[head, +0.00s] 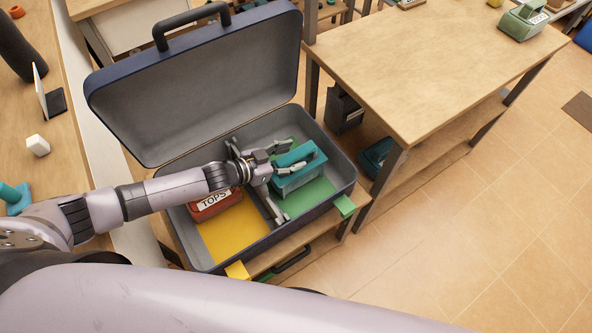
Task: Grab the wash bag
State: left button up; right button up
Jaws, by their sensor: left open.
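An open dark suitcase (268,238) lies with its lid (205,85) up. A divider splits its inside into a yellow-floored left part and a green-floored right part. A teal bag (296,181), which looks like the wash bag, sits in the green part. My left gripper (297,157) is open at the teal bag, with its fingers over the bag's top. I cannot tell whether they touch it. A red pouch labelled "TOPS" (212,206) sits in the yellow part, partly hidden by my left arm. My right gripper is not in view.
A wooden table (430,60) stands to the right, with a green device (524,20) on it. Green (345,206) and yellow (237,270) tabs stick out at the suitcase's front. A wooden counter (75,150) runs along the left.

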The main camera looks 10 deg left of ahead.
pick_arm(q)
jog(key=shift+c, duration=0.6)
grip_shut()
dwell(0.3)
